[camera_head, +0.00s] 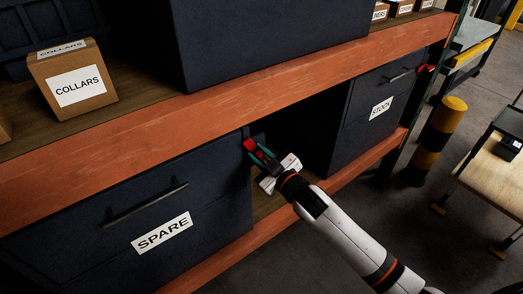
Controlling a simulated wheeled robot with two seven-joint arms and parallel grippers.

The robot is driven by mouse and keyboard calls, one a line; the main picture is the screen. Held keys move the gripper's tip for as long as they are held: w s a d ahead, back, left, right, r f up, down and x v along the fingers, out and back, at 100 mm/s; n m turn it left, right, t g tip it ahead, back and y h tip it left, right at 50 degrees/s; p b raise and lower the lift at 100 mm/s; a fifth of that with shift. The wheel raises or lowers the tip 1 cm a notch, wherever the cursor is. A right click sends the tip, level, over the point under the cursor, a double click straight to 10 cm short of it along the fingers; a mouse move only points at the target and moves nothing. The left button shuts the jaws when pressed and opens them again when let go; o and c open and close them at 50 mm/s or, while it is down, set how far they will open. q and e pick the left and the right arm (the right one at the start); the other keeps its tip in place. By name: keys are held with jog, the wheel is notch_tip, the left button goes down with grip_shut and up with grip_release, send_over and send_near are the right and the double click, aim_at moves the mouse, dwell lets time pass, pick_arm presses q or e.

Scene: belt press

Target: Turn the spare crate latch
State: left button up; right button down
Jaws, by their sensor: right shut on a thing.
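The spare crate (90,222) is a dark blue box with a bar handle and a white SPARE label, on the lower shelf at left. Its red latch (249,145) sits at the crate's upper right edge. My right gripper (257,152) comes in from the lower right and is shut on the red latch, its dark green fingers reaching up to it. The fingers partly hide the latch, so its exact turn is hard to tell. My left gripper is not in view.
An orange shelf beam (300,85) runs just above the latch. The stock crate (372,115), with its own red latch (427,69), stands to the right past a dark gap. A COLLARS box (75,88) sits on the upper shelf. A yellow and black post (440,130) stands at right.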

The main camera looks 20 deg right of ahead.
jog(key=n, duration=0.2)
jog(key=shift+s+a+f+n, duration=0.1)
jog(key=shift+a+f+n, duration=0.15)
jog(key=shift+n, duration=0.15)
jog(key=n, duration=0.3)
jog(key=f+n, duration=0.1)
jog(key=n, duration=0.2)
jog(key=f+n, duration=0.1)
jog(key=n, duration=0.2)
jog(key=shift+s+a+n, duration=0.15)
jog(key=shift+a+n, duration=0.25)
jog(key=c, duration=1.4)
grip_release()
jog(key=shift+o, duration=0.2)
